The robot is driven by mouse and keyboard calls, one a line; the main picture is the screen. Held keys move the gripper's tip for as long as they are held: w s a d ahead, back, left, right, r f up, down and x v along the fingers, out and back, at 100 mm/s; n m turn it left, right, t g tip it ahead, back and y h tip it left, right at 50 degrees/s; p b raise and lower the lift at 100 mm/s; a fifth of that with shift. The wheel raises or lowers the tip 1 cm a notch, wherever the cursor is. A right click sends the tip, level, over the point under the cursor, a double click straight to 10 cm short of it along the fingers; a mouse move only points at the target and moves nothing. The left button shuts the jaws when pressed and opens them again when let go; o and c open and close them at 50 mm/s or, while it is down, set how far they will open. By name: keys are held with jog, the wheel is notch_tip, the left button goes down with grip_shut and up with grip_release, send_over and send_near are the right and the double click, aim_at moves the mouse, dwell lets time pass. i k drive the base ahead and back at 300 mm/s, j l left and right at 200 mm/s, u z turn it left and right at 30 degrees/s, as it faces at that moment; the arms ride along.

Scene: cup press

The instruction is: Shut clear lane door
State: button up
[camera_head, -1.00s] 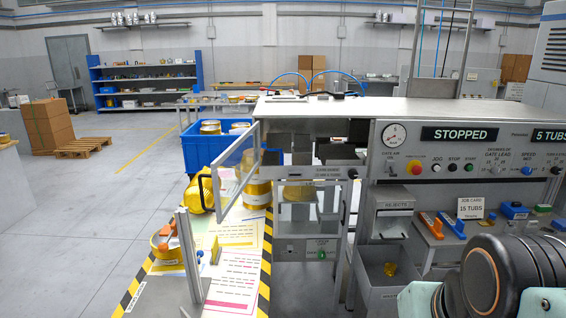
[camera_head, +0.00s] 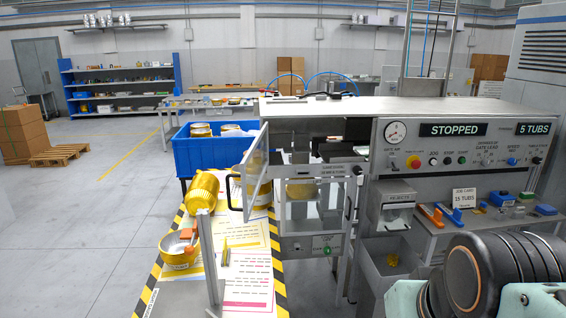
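A clear framed door (camera_head: 257,165) stands swung open at the left front of the grey machine (camera_head: 440,110), sticking out over the near table. A black handle (camera_head: 231,192) is on its free edge. The opening beside it shows a dark interior with yellow tubs partly visible. A second clear panel (camera_head: 302,213) sits below the opening, with a black handle at its right; I cannot tell whether it is latched. My arm's dark rounded links show at the lower right, apart from the door. My gripper is not in view.
A blue crate (camera_head: 205,154) stands behind. A grey rejects bin (camera_head: 375,280) sits below the panel.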

aim_at(260, 144)
jog(key=k+j+z, duration=0.15)
jog(key=j, duration=1.7)
jog(key=i+j+u, duration=0.1)
jog(key=j, duration=0.15)
jog(key=i+j+u, duration=0.1)
jog(key=u, duration=0.25)
jog(key=i+j, duration=0.05)
